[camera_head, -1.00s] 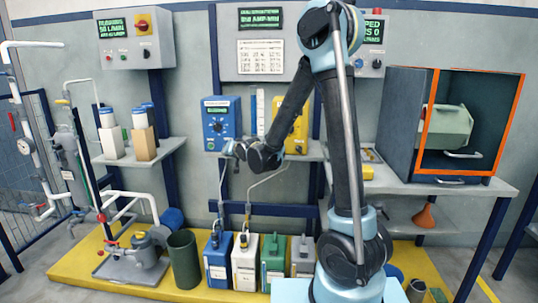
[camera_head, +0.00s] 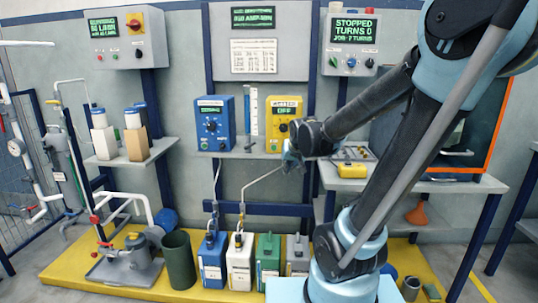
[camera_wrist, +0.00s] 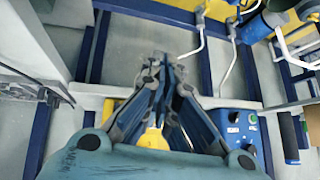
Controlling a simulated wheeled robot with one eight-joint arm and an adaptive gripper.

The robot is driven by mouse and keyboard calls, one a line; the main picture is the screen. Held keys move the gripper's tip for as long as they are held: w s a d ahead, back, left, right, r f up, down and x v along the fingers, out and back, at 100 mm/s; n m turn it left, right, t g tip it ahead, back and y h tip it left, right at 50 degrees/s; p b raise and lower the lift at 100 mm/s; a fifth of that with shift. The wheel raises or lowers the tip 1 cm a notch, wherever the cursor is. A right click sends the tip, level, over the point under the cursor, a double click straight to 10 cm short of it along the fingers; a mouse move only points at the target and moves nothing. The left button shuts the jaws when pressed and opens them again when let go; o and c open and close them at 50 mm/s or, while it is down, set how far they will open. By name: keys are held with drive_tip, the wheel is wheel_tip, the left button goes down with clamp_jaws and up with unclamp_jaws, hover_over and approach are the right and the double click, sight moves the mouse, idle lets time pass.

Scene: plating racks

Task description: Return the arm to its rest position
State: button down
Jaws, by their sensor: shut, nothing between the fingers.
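My arm rises from its base at the lower right in the head view and bends down to the left. My gripper (camera_head: 290,158) is at its end, in front of the shelf near the yellow box and a bent metal pipe. It also shows in the wrist view (camera_wrist: 160,62), where its fingers come together with nothing visible between them. From the head view I cannot tell whether it touches the pipe.
A blue box (camera_head: 214,125) and a yellow box (camera_head: 283,118) stand on the wall shelf close to my gripper. Several canisters, among them a green one (camera_head: 268,262), stand below on a yellow platform (camera_head: 80,268). An orange-framed cabinet is partly behind my arm.

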drive_tip(key=s+d+f+g+h, duration=0.1)
drive_tip(key=s+d+f, duration=0.3)
drive_tip(key=s, duration=0.8)
drive_tip(key=s+d+f+g, duration=0.3)
drive_tip(key=s+d, duration=0.4)
drive_tip(key=s, duration=0.5)
drive_tip(key=shift+s+d+f+g+h, duration=0.2)
drive_tip(key=shift+d+f+g+h, duration=0.2)
drive_tip(key=shift+g, duration=0.3)
drive_tip(key=shift+w+f, duration=0.2)
drive_tip(key=shift+w, duration=0.3)
